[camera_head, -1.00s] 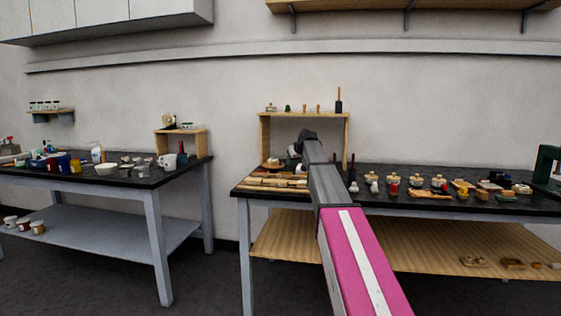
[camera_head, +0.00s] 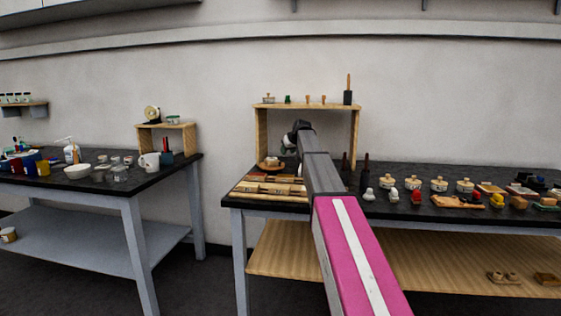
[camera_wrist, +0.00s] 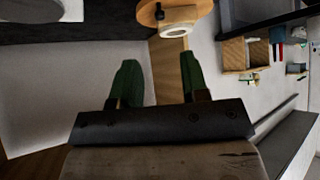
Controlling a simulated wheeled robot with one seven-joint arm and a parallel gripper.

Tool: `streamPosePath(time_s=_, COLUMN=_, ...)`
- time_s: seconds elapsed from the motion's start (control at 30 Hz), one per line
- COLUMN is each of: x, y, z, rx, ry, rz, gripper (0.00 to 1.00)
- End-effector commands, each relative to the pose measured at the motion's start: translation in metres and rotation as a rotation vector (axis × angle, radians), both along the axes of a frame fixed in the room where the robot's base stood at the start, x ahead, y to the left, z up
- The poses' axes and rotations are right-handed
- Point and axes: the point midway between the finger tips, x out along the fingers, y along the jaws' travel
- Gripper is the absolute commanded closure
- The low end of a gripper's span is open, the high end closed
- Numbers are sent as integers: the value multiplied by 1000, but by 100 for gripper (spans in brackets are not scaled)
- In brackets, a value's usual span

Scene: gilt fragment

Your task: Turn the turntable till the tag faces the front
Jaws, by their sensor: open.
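The turntable (camera_head: 268,166) is a small brown disc at the back left of the right-hand bench, by the left leg of a wooden shelf. A small pale object stands on it. In the wrist view, part of a round wooden disc (camera_wrist: 147,14), apparently the turntable, shows at the top edge with a pale ring-shaped piece on it. I cannot make out a tag. My gripper (camera_wrist: 158,75) is open and empty, its two green fingers pointing toward the disc with a gap between. In the head view my gripper (camera_head: 289,146) is small, just right of and above the turntable.
The wooden shelf (camera_head: 306,106) stands over my gripper and carries several small items. Wooden strips (camera_head: 272,189) lie in front of the turntable. Two dark upright tools stand right of my arm, then several jars and small pieces. Another bench (camera_head: 120,190) stands at left.

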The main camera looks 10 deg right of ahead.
Motion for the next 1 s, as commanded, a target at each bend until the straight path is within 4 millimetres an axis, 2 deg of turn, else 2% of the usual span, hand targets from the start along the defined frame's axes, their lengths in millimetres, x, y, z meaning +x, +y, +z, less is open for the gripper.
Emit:
streamPosePath(time_s=0.17, x=12, y=4, z=-11, rx=0, ry=1, rz=0, gripper=59)
streamPosePath(time_s=0.63, x=64, y=22, z=-65, rx=0, ry=1, rz=0, gripper=59)
streamPosePath(time_s=0.8, x=70, y=25, z=-74, rx=0, ry=0, rz=0, gripper=59)
streamPosePath(time_s=1.0, x=70, y=25, z=-74, rx=0, ry=0, rz=0, gripper=59)
